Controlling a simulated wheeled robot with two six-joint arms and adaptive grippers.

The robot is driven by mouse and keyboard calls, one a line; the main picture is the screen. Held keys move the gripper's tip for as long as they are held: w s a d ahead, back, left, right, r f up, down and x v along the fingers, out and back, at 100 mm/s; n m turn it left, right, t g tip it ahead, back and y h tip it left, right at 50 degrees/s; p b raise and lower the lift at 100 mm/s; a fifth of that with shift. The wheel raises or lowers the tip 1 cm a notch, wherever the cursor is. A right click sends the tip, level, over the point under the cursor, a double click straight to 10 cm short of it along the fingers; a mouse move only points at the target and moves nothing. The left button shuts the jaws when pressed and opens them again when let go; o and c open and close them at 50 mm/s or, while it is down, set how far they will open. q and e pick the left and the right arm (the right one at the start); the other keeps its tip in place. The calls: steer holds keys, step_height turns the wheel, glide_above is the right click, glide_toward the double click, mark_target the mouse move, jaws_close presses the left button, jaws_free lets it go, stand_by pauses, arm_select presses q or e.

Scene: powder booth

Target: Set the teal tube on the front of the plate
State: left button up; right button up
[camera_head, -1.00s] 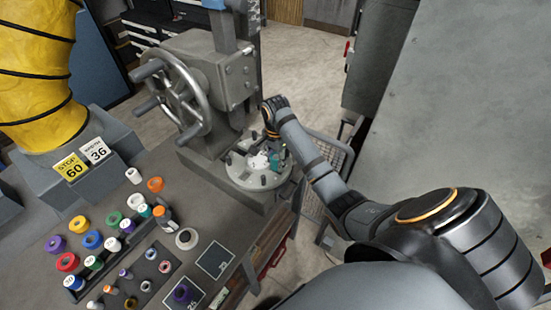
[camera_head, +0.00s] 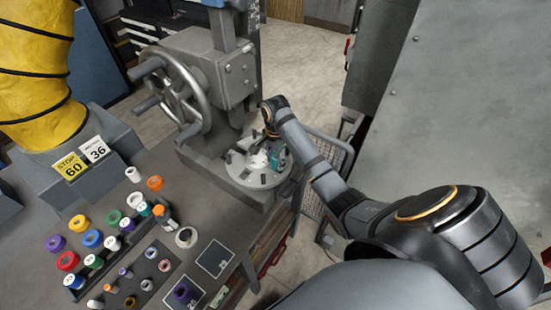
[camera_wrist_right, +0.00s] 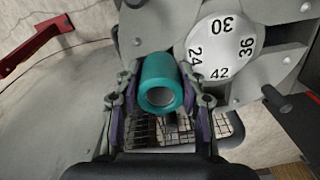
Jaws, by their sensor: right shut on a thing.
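The teal tube (camera_wrist_right: 161,84) is between the purple-padded fingers of my right gripper (camera_wrist_right: 160,112) in the right wrist view, its open end facing the camera. The gripper is shut on it. The round grey plate (camera_wrist_right: 268,12) lies behind and around the tube, with a white numbered dial (camera_wrist_right: 221,47) at its middle. In the head view the plate (camera_head: 240,178) sits on the press base, and the teal tube (camera_head: 282,161) shows small at its right side, by my right gripper (camera_head: 273,150). I cannot tell whether the tube touches the plate. My left gripper is out of view.
Short pegs stand up from the plate. The press handwheel (camera_head: 180,90) is to the left of it. Several coloured rings and tubes stand on the bench (camera_head: 215,215). A wire mesh cart (camera_head: 330,165) is right of the plate, beside my arm.

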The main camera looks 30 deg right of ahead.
steer(key=shift+f, duration=0.45)
steer(key=o, duration=1.3)
steer(key=shift+o, duration=0.2)
